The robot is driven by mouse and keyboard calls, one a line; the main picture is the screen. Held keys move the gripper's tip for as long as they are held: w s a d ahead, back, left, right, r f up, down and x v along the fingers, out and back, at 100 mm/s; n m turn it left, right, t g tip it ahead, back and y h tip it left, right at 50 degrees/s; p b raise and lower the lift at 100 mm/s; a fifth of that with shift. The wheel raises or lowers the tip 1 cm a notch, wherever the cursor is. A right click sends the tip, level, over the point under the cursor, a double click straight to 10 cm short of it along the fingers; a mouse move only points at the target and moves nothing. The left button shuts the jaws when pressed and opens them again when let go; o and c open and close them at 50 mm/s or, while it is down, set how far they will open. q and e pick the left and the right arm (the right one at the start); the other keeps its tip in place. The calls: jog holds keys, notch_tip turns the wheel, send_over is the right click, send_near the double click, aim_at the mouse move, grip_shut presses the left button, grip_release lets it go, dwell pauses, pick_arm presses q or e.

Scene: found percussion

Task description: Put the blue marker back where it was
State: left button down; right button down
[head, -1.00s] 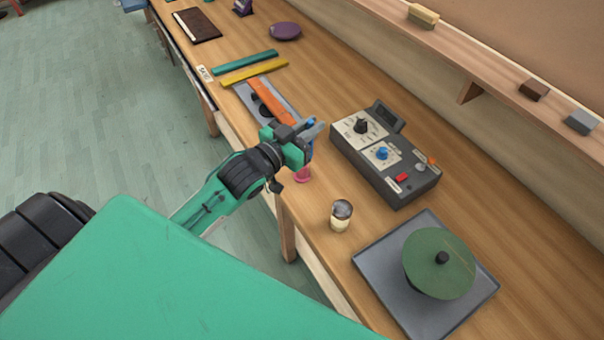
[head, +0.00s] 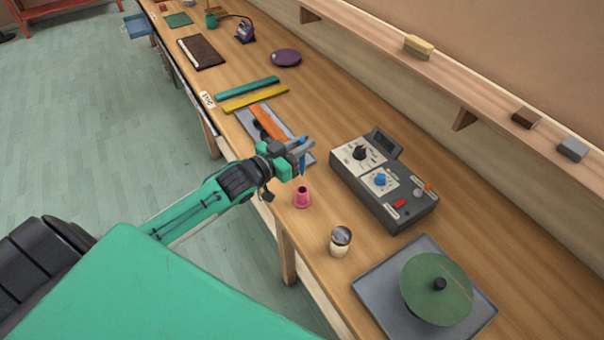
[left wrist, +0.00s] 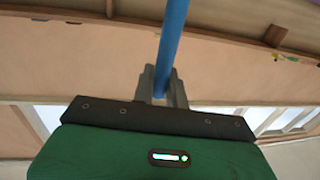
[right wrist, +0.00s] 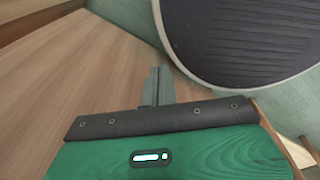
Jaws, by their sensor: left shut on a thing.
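My left gripper (head: 301,149) is shut on the blue marker (head: 302,168) above the near part of the bench. The marker is roughly upright, showing above and below the fingers. In the left wrist view the marker (left wrist: 173,35) rises from between the fingers (left wrist: 163,84). A small pink pot (head: 302,198) with an open top stands on the bench just below the gripper in the head view, apart from the marker. My right gripper (right wrist: 156,86) shows only in the right wrist view, its fingers together and nothing between them.
A grey control box (head: 385,185) with knobs stands right of the gripper. A glass jar (head: 340,241) and a grey tray (head: 375,290) with a green disc (head: 437,290) are nearer. An orange bar (head: 268,122) lies on a grey plate behind the gripper. A shelf (head: 480,95) runs along the wall.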

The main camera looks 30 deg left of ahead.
aim_at(302, 174)
pick_arm(q)
notch_tip(302, 174, down, 10)
jog(key=shift+f+p, duration=0.25)
jog(key=shift+p, duration=0.85)
jog(key=shift+f, duration=0.6)
jog(key=shift+f, duration=0.15)
jog(key=c, duration=1.4)
grip_release()
jog(key=shift+r, duration=0.25)
jog(key=b+v, duration=0.3)
jog(key=v, duration=0.9)
jog(key=shift+b, duration=0.35)
